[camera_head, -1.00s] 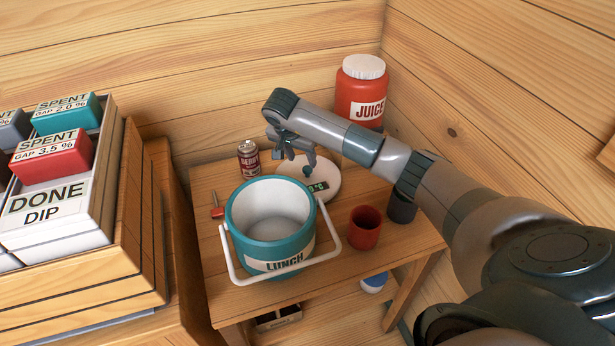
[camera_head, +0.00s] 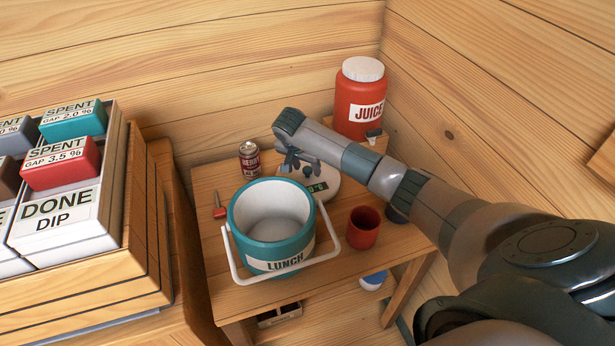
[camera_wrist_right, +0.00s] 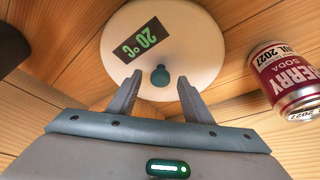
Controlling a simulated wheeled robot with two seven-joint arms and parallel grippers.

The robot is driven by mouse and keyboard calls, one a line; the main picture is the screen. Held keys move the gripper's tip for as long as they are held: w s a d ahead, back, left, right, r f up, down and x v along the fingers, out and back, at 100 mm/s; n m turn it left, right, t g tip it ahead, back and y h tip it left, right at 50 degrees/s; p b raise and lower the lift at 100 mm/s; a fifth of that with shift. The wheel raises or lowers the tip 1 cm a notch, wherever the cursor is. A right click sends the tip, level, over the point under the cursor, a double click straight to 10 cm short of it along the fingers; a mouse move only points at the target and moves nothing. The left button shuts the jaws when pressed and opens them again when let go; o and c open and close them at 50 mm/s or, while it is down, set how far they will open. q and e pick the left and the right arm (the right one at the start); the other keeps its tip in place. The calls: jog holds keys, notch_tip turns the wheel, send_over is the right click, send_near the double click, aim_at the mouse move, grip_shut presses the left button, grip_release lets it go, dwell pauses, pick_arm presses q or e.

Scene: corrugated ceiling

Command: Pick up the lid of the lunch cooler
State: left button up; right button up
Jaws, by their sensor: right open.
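The lid (camera_head: 322,188) of the lunch cooler is a white disc with a green "20 °C" display and a small dark teal knob. It lies on the small table behind and right of the open teal lunch cooler (camera_head: 271,252). In the right wrist view the lid (camera_wrist_right: 190,50) fills the upper middle, and its knob (camera_wrist_right: 160,76) shows between and just beyond my fingertips. My right gripper (camera_head: 298,166) is open and empty over the lid's left part; it also shows in the right wrist view (camera_wrist_right: 158,84). My left gripper is out of view.
A soda can (camera_head: 250,160) stands left of the lid. A red cup (camera_head: 363,228) stands at the table's right, near my arm. A red juice jar (camera_head: 358,100) is at the back corner. The cooler's white handle (camera_head: 285,270) hangs down in front. A crate of cartridges stands left.

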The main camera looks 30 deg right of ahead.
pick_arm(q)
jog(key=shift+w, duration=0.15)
pick_arm(e)
jog(key=shift+c, duration=0.7)
grip_shut()
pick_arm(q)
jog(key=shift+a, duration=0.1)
pick_arm(e)
jog(key=shift+r, duration=0.1)
notch_tip(320, 180, up, 7)
jog(key=b, duration=0.3)
jog(key=shift+w+d+r, duration=0.1)
jog(key=shift+w+r, duration=0.05)
jog(key=shift+r, duration=0.05)
notch_tip(320, 180, up, 9)
jog(key=b, duration=0.2)
send_over(306, 170)
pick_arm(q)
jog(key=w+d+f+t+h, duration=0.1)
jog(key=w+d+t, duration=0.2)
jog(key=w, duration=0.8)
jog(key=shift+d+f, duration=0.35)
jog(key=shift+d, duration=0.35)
pick_arm(e)
jog(key=shift+r, duration=0.65)
